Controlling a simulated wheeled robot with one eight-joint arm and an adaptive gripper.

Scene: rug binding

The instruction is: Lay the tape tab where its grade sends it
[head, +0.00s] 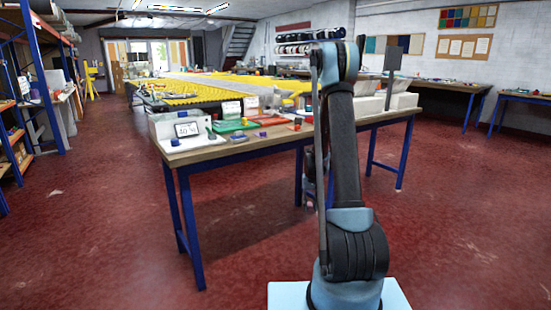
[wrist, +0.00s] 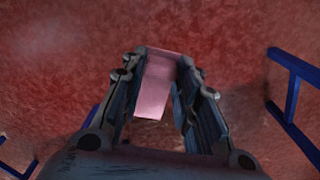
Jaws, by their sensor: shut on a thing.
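A pale pink tape tab (wrist: 154,92) is held between the fingers of my gripper (wrist: 166,60) in the wrist view. The gripper is shut on it, and the tab hangs over bare red floor, touching nothing else that I can see. In the head view the tab cannot be made out, as my arm hides most of the gripper. On the workbench (head: 222,153) stand a green tray (head: 228,128) and a red tray (head: 272,122), with white cards (head: 231,109) behind them. The writing on the cards is too small to read.
A white box with a display (head: 187,130) stands at the bench's left corner. Small loose items, such as a blue piece (head: 238,138), lie near the front edge. White bins (head: 402,101) stand at the right end. Blue bench legs (head: 193,228) border open red floor.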

